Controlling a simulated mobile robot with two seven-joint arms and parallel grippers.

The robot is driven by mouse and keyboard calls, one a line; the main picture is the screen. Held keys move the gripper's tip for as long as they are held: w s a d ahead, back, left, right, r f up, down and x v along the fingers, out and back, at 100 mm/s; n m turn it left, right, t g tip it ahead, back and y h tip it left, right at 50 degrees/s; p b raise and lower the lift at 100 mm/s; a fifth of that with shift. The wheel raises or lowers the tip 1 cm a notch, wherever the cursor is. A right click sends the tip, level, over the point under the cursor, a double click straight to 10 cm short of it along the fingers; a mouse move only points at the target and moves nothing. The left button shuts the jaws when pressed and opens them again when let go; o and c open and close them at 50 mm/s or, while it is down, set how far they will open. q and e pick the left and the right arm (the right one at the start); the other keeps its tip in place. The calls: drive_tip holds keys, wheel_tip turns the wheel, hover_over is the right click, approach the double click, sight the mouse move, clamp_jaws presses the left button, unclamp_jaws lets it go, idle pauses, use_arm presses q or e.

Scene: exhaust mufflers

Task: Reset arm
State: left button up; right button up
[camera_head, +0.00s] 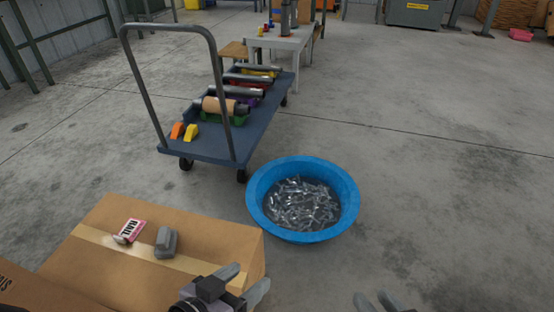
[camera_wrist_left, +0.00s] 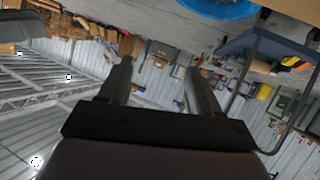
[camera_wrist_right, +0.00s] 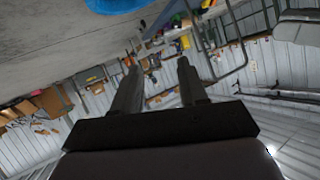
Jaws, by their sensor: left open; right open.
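My left gripper (camera_head: 245,283) is open and empty above the right edge of the cardboard box in the head view. Its two fingers stand apart with nothing between them in the left wrist view (camera_wrist_left: 157,85). My right gripper (camera_head: 374,301) is at the bottom edge of the head view, mostly cut off. In the right wrist view (camera_wrist_right: 158,85) its fingers are apart and empty. The mufflers (camera_head: 245,91) lie in a row on a blue cart (camera_head: 205,148), away from both grippers. One of them has a tan wrapped middle (camera_head: 216,105).
A blue tub (camera_head: 256,210) of metal parts stands on the floor. Orange and yellow blocks (camera_head: 191,132) sit on the cart.

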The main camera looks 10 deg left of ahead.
use_arm(q)
drive_tip(key=s+a+r+y+p, duration=0.1)
drive_tip(key=r+p, duration=0.3)
drive_tip(key=p, duration=0.5)
drive_tip(key=s+a+r+g+y+p, duration=0.1)
drive_tip(key=a+r+p, duration=0.3)
drive_tip(key=p, duration=0.5)
drive_tip(key=s+a+r+y+p, duration=0.1)
drive_tip(key=s+a+r+p, duration=0.1)
drive_tip(key=r+p, duration=0.4)
drive_tip(key=a+p, duration=0.1)
drive_tip(key=p, duration=0.1)
drive_tip(key=shift+s+a+r+y+p, duration=0.2)
drive_tip(key=shift+a+y+p, duration=0.1)
drive_tip(key=shift+p, duration=0.1)
use_arm(e)
drive_tip(key=s+d+r+h, duration=0.1)
drive_tip(key=s+d+r, duration=0.1)
drive_tip(key=d+r, duration=0.2)
drive_tip(key=s+d+r+g+h, duration=0.1)
drive_tip(key=d+r, duration=0.3)
drive_tip(key=r, duration=0.6)
drive_tip(key=shift+s+d+r+h, duration=0.2)
drive_tip(key=shift+s+h, duration=0.45)
drive_tip(key=shift+h, duration=0.05)
use_arm(q)
drive_tip(key=shift+c, duration=0.3)
drive_tip(key=c, duration=0.3)
use_arm(e)
drive_tip(key=shift+s, duration=0.1)
